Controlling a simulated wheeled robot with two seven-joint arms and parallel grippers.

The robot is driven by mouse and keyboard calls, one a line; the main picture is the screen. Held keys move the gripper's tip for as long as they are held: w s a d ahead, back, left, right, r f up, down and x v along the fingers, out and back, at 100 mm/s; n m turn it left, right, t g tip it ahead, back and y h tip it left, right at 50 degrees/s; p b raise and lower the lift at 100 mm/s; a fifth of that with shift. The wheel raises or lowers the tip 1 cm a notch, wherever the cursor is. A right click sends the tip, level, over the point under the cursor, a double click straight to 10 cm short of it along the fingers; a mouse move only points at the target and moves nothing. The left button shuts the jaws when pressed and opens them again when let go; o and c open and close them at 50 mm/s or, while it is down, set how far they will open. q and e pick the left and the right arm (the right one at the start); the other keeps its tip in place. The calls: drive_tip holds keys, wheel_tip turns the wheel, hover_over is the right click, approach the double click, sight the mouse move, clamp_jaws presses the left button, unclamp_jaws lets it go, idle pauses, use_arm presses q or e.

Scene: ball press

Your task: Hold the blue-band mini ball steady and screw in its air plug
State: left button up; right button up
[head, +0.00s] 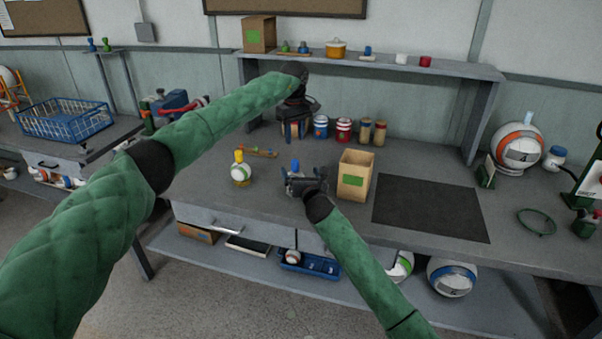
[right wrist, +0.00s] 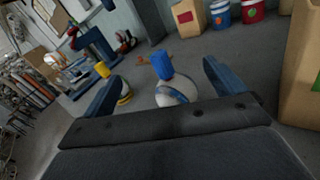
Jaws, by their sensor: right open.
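The blue-band mini ball (right wrist: 172,94) is white with a blue band and has a blue plug (right wrist: 162,66) on top. In the head view the blue plug (head: 295,165) shows above my right gripper (head: 301,183), which hides most of the ball. My right gripper is open, and in the right wrist view the ball appears between its spread fingers; contact cannot be told. My left gripper (head: 297,97) is raised over the back of the bench, away from the ball. Its jaws are too dark and small to read.
A yellow-plug ball (head: 241,173) stands to the left on the bench. A cardboard box (head: 355,176) with a green label stands close on the right, beside a dark mat (head: 430,207). Several jars (head: 344,130) stand behind. A small wooden rack (head: 259,152) lies behind the yellow-plug ball.

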wheel_tip(320, 180, down, 7)
drive_tip(key=shift+f, duration=0.2)
drive_tip(key=shift+x, duration=3.75)
drive_tip(key=shift+c, duration=0.2)
